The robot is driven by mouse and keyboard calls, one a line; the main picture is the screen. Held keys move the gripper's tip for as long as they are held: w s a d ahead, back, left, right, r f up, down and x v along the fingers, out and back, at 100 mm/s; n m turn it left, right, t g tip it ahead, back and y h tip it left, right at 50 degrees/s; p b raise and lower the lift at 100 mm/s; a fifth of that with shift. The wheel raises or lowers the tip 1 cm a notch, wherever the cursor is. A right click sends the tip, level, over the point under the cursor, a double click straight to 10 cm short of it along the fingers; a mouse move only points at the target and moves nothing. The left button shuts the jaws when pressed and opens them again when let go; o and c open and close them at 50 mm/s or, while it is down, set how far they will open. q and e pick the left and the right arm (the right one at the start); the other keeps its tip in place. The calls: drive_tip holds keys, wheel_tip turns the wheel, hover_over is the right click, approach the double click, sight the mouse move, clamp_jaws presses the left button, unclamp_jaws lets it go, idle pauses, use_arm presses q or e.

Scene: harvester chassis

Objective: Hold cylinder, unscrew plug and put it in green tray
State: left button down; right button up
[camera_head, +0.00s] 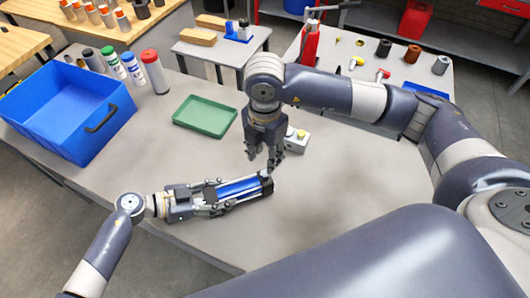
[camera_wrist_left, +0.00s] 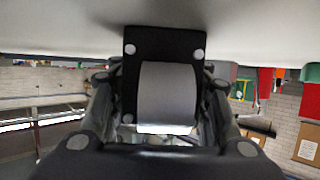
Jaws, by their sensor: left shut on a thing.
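My left gripper (camera_head: 225,192) comes in from the left, low over the table, and is shut on a blue cylinder (camera_head: 240,187) with dark end parts. The cylinder lies roughly level, its far end pointing right. In the left wrist view the cylinder (camera_wrist_left: 167,92) shows as a grey round body with a black end plate between the fingers. My right gripper (camera_head: 263,160) points down just above the cylinder's right end, fingers apart, with nothing visible between them. The plug cannot be made out clearly. The green tray (camera_head: 205,116) lies empty on the table behind the cylinder.
A blue bin (camera_head: 70,112) stands at the table's left, beside several bottles (camera_head: 134,68). A small grey block with a yellow top (camera_head: 297,138) is just right of my right gripper. The table (camera_head: 340,190) is clear to the right.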

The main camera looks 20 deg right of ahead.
sight(265, 173)
drive_tip(key=m, duration=0.5)
drive_tip(key=shift+m, duration=0.4)
drive_tip(key=shift+f, duration=4)
